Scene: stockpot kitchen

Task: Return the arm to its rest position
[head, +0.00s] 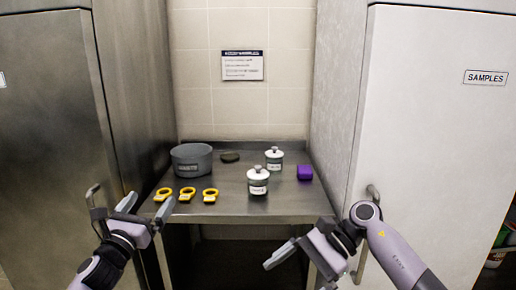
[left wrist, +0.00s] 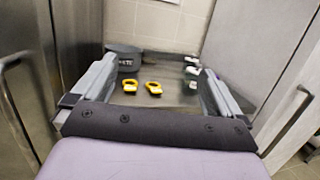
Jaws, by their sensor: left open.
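My left gripper (head: 146,207) is in the lower left of the head view, in front of the steel counter's left front edge. Its two fingers are spread wide with nothing between them. The left wrist view shows the same open fingers (left wrist: 158,78) with the counter beyond. My right gripper (head: 283,256) is low in the head view, in front of and below the counter's right front edge. One pale finger shows clearly; its jaw opening cannot be made out. Nothing held shows there.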

